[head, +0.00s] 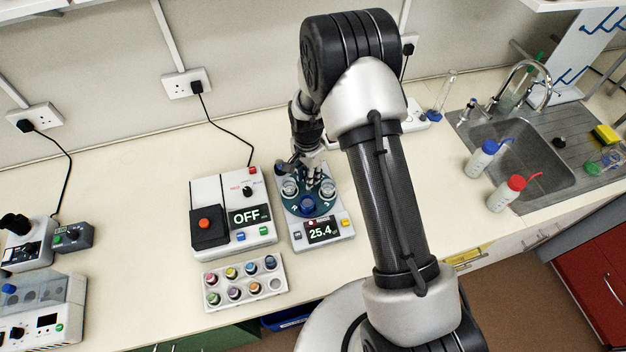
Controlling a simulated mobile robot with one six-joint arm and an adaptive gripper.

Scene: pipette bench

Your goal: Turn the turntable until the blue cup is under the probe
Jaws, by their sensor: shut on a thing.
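The turntable (318,213) is a small dark green disc on a white instrument with a lit display (322,231) that reads 25.4. The blue cup (308,205) stands on the disc at its front edge, nearest the display. Clear cups stand at its left (290,187) and right (327,187). My gripper (312,182) reaches down from behind onto the middle of the disc, between the clear cups. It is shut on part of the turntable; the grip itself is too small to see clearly. A dark part at the back left (284,166) may be the probe; its tip is unclear.
A white device (232,190) with a display reading OFF stands close on the left. A rack (245,283) of coloured caps lies in front of it. Two wash bottles (482,160) (507,193) stand at the sink (530,165). My arm hides bench to the right.

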